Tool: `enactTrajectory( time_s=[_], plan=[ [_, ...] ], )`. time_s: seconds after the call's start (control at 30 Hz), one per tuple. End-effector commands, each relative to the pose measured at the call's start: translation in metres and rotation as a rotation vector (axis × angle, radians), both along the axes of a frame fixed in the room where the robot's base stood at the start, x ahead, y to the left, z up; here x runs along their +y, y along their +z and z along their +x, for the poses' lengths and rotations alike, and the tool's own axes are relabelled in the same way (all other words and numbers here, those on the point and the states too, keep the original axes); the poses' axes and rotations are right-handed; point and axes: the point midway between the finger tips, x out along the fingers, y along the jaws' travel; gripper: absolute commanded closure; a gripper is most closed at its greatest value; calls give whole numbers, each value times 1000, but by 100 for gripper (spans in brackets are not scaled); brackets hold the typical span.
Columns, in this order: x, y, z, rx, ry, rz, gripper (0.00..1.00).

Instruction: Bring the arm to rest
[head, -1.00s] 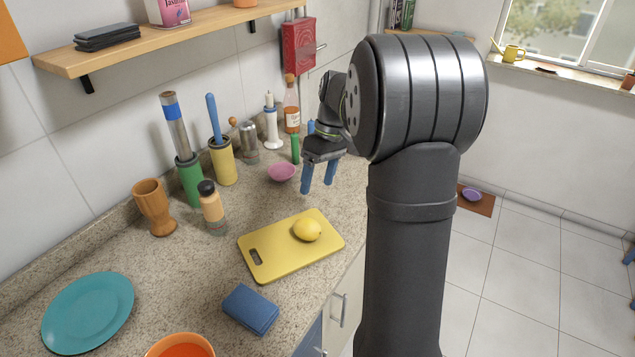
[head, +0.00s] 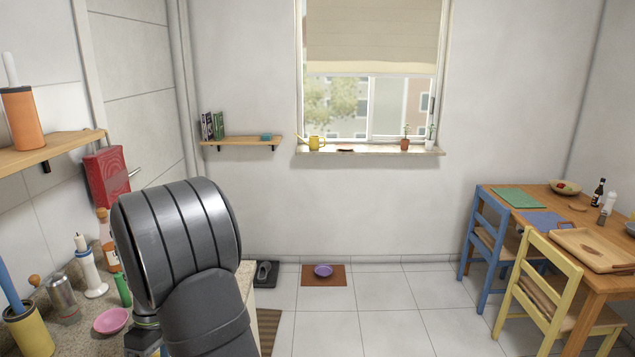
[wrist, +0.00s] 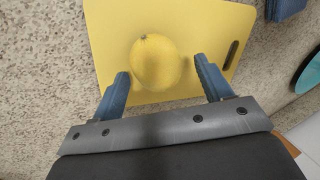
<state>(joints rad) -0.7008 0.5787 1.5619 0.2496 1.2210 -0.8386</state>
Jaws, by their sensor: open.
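My gripper (wrist: 163,84) is open in the wrist view, its two blue fingers spread apart and empty. In the head view my arm fills the lower left, and the fingers, lemon and board are out of sight.
A pink bowl (head: 111,320), a yellow holder (head: 30,335) and a white-stemmed stand (head: 90,272) are on the counter left of my arm. A table (head: 590,275) with chairs stands at the right. The tiled floor (head: 370,325) between is mostly clear.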

Motion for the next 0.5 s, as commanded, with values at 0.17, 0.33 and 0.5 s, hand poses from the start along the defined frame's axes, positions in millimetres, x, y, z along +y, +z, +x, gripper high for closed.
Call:
enactTrajectory(
  time_s=[0.17, 0.33, 0.5],
  plan=[
    [0, 21, 0, -1, 1, 1, 29],
    [0, 27, 0, 0, 0, 0, 29],
    [0, 28, 0, 1, 0, 0, 29]
  ],
)
